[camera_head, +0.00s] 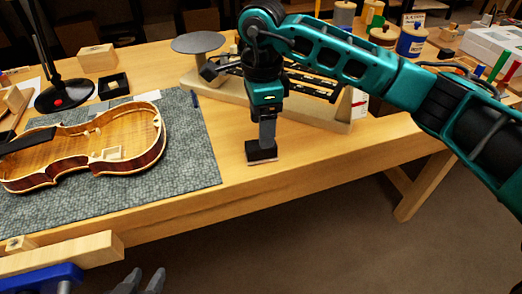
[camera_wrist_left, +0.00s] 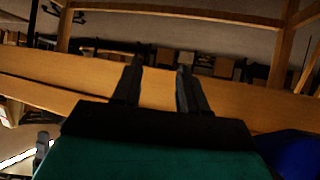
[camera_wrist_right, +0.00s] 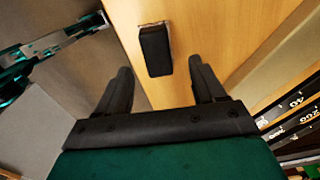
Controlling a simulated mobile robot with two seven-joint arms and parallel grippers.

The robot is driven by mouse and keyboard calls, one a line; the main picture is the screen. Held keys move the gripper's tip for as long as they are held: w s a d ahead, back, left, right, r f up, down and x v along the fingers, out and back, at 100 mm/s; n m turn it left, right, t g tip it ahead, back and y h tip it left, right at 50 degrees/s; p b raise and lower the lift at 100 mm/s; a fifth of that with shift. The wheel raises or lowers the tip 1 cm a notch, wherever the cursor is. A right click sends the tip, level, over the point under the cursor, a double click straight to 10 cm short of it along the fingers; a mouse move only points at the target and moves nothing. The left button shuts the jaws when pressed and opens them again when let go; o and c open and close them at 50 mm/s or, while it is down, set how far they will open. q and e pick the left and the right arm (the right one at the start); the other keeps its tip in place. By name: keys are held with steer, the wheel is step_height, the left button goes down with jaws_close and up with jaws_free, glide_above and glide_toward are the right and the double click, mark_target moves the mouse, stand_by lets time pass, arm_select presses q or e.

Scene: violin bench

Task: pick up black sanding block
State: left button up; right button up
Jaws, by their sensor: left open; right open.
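The black sanding block (camera_head: 261,153) lies on the wooden bench near its front edge, right of the grey mat. In the right wrist view the block (camera_wrist_right: 155,52) is ahead of the fingertips, roughly between their lines, with bare wood around it. My right gripper (camera_head: 267,136) points down just over the block; its fingers (camera_wrist_right: 163,75) are open with nothing between them. In the head view its fingers partly cover the block, so I cannot tell the exact gap. My left gripper (camera_head: 145,280) is low at the front, off the bench, open and empty; its fingers also show in the left wrist view (camera_wrist_left: 158,72).
A violin body (camera_head: 85,150) lies on the grey mat (camera_head: 190,150) at the left. A pale stand with dark labelled strips (camera_head: 325,110) is close behind my right gripper. A wooden bar (camera_head: 75,252) is at the lower left. Bench right of the block is clear.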

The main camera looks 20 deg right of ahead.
steer(key=f, duration=0.5)
steer(key=shift+s+a+f+b, duration=0.15)
steer(key=shift+s+f+b, duration=0.05)
steer(key=shift+f+b, duration=0.15)
steer(key=c, duration=1.1)
